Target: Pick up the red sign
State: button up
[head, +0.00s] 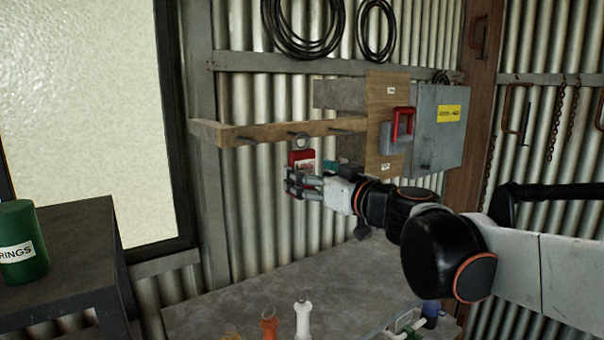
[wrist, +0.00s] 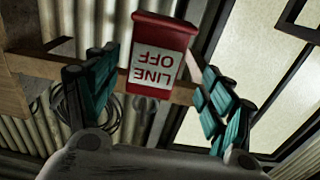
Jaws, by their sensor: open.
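The red sign (head: 301,159) hangs below the wooden rail (head: 265,131) on the corrugated wall, near a metal ring. In the wrist view the red sign (wrist: 162,42) has a white label reading "LINE OFF", seen upside down. My gripper (head: 296,184) is at the sign, at its lower part in the head view. In the wrist view my gripper (wrist: 150,85) is open, with one teal-padded finger on each side of the sign. The right finger looks close to the sign's edge; I cannot tell whether it touches. The sign's lower part is partly hidden by my fingers in the head view.
A workbench (head: 240,300) below holds a white bottle (head: 302,318) and an orange one (head: 268,323). A green can (head: 22,245) stands left.

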aim_at(305, 172)
jog(key=x, duration=0.3)
jog(key=shift+w+d+f+p, duration=0.1)
jog(key=shift+w+d+p, duration=0.05)
jog(key=shift+w+p, duration=0.3)
jog(key=shift+w+a, duration=0.35)
jog(key=shift+w, duration=0.05)
jog(key=c, duration=1.2)
